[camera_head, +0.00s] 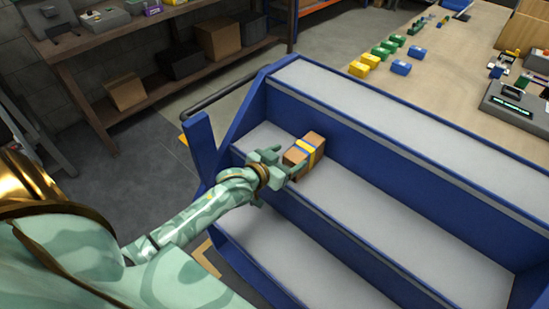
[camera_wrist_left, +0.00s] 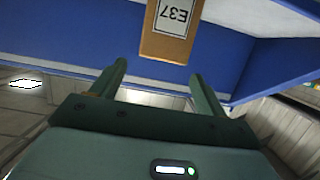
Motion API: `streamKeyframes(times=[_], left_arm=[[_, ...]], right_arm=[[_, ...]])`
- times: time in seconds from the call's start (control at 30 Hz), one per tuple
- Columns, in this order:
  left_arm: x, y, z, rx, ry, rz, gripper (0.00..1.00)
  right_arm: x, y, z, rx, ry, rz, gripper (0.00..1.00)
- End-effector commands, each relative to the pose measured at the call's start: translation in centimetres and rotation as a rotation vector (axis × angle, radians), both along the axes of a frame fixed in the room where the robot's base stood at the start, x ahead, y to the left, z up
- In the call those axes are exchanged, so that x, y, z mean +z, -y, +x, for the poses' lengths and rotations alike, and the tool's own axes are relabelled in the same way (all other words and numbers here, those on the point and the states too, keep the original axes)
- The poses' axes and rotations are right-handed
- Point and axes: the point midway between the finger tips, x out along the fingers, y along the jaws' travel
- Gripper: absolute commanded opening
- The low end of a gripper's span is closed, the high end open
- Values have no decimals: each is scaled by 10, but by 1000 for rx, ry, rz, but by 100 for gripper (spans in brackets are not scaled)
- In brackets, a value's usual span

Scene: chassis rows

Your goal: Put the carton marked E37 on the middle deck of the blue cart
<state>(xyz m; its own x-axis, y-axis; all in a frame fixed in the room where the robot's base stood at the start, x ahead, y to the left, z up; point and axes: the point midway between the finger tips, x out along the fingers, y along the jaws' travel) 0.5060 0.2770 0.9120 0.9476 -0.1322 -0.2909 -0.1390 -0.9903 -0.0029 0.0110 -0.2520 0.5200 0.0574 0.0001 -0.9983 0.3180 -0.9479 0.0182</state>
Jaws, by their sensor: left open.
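The carton (camera_head: 312,146) is brown with a yellow and blue band. It rests on the middle deck (camera_head: 375,213) of the blue cart (camera_head: 258,108), toward the deck's left end. The wrist view shows the carton (camera_wrist_left: 168,48) with a white label reading E37, upside down in that picture. My left gripper (camera_head: 284,167) is open at the carton's near side. In the wrist view its two fingers (camera_wrist_left: 158,74) stand apart below the carton, with nothing between them. The carton's underside is hidden. My right gripper is not in view.
The cart's top deck (camera_head: 340,82) and lower deck (camera_head: 285,248) look empty. A workbench (camera_head: 450,60) behind holds several coloured blocks and devices. A wooden shelf (camera_head: 150,45) with boxes stands at the back left. The middle deck is clear right of the carton.

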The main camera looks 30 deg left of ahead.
Motion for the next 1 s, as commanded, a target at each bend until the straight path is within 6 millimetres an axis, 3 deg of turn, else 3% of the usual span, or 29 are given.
streamKeyframes(times=[0.1, 0.33, 1.0], left_arm=[[11, -4, -27, 0, -1, -1, 74], [19, -8, -58, 0, 0, -1, 74], [17, -5, -65, -6, -16, 17, 74]], right_arm=[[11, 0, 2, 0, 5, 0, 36], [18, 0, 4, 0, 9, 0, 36], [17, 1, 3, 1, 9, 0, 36]])
